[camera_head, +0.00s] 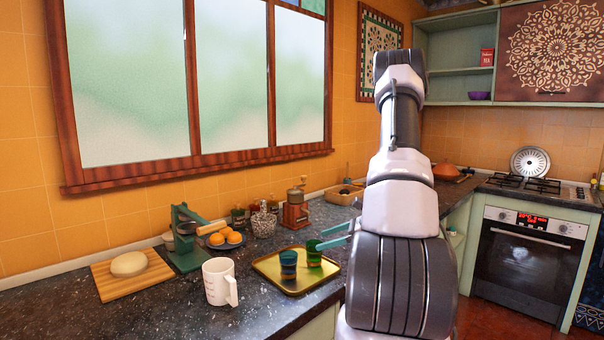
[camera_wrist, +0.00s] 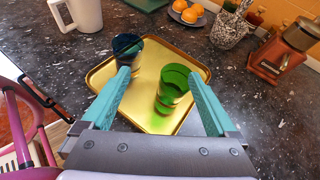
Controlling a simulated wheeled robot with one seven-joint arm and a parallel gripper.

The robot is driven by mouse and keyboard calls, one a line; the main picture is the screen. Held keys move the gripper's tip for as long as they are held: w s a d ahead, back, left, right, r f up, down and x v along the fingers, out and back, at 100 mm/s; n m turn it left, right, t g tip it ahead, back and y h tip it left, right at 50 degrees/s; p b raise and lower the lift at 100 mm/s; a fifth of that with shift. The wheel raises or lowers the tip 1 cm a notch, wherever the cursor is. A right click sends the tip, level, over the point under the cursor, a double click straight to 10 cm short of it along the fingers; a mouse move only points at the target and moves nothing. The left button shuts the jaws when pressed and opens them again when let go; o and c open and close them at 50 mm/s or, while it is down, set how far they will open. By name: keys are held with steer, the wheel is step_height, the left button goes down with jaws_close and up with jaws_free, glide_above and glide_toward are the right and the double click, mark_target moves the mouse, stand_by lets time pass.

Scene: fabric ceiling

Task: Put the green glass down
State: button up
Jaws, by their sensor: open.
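The green glass (camera_head: 313,254) stands on the gold tray (camera_head: 300,284) on the dark counter. A dark blue glass (camera_head: 288,264) stands on the tray just left of the green one; in the wrist view the blue glass (camera_wrist: 127,48) is beyond my left fingertip.
A white mug (camera_head: 219,283) stands left of the tray. A wooden board (camera_head: 120,283) lies further left. The tray's front part is bare.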

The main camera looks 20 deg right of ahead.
steer(key=s+a+r+n+g+h, duration=0.1)
steer(key=s+a+r+n+g, duration=0.2)
steer(key=a+r+n, duration=0.35)
steer(key=s+a+r+n+g, duration=0.2)
steer(key=s+a+r+n, duration=0.15)
steer(key=a+r, duration=0.55)
steer(key=s+a+r+n+t+h, duration=0.3)
steer(key=s+r+n+h, duration=0.3)
steer(key=s+r+n, duration=0.5)
step_height(320, 180, up, 4)
steer(key=s+a, duration=0.1)
steer(key=s, duration=0.1)
steer(key=shift+s+f+t+h, duration=0.25)
steer(key=shift+s+t+h, duration=0.05)
steer(key=shift+s, duration=0.1)
